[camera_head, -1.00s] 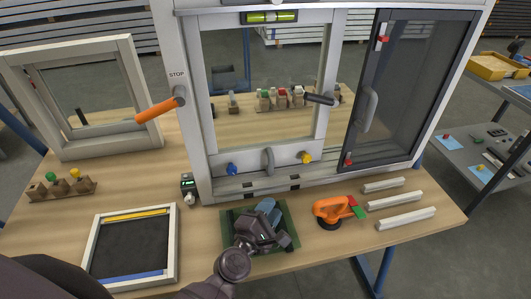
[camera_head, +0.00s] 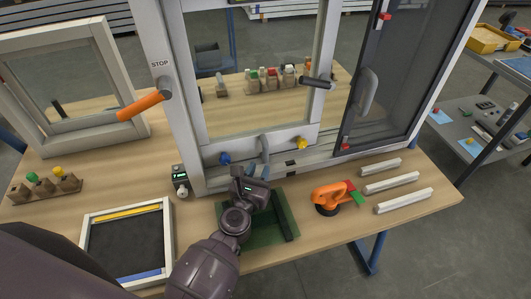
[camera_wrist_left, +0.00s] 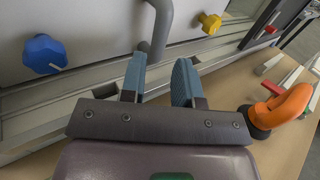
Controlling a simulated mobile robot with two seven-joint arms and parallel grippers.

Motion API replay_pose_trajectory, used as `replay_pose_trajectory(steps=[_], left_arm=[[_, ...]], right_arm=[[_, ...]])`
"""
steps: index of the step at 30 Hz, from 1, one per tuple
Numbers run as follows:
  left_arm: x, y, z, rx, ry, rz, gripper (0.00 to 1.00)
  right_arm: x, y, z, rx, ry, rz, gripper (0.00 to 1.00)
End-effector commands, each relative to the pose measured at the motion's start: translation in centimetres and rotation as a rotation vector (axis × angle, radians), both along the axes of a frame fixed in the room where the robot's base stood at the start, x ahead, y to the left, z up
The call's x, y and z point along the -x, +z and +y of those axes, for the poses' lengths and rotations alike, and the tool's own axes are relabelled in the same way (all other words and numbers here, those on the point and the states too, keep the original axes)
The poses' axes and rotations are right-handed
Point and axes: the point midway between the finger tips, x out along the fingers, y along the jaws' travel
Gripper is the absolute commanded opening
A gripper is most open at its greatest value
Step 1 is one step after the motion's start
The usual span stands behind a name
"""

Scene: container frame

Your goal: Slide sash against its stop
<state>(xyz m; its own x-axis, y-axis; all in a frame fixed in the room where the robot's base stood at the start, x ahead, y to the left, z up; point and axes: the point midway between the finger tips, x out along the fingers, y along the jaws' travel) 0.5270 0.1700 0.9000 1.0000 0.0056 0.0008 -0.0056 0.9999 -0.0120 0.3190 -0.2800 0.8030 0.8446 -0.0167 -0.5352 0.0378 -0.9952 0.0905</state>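The white-framed glass sash (camera_head: 262,148) stands upright in the large frame, beside the left post marked STOP (camera_head: 160,64). I cannot tell whether the sash touches that post. Its lower rail carries a grey upright bar handle (camera_head: 265,148), a blue knob (camera_head: 224,158) and a yellow knob (camera_head: 302,143). My left gripper (camera_head: 256,172) is just in front of the lower rail at the handle. In the left wrist view, its blue fingers (camera_wrist_left: 160,78) are apart, and the handle's lower end (camera_wrist_left: 158,30) lies just beyond the fingertips, roughly between them. My right gripper is not seen.
An orange lever (camera_head: 140,105) sticks out at the left post. A dark screen panel (camera_head: 405,80) fills the right side. On the bench are a green mat (camera_head: 275,225), an orange suction lifter (camera_head: 328,198), white strips (camera_head: 395,184), a black-and-white tray (camera_head: 127,242) and a small display device (camera_head: 180,180).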

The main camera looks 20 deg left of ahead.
Motion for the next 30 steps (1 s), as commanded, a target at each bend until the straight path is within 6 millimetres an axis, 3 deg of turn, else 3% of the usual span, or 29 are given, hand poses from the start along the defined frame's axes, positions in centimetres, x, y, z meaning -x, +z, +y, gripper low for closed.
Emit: replay_pose_trajectory(steps=[6, 13, 27, 30], left_arm=[[-3.4, 0.1, 0.0, -0.001, -0.001, -0.001, 0.29], [-5.8, 0.0, 0.0, -0.001, -0.001, 0.0, 0.29], [-6.7, 0.0, 0.1, -0.001, 0.0, 0.001, 0.29], [-6.7, 0.0, 0.1, -0.002, 0.0, 0.001, 0.14]], right_arm=[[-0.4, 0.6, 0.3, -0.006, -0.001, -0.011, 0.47], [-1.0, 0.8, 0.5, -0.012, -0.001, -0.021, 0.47], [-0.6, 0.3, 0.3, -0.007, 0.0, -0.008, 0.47], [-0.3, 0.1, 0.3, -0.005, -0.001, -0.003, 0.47]])
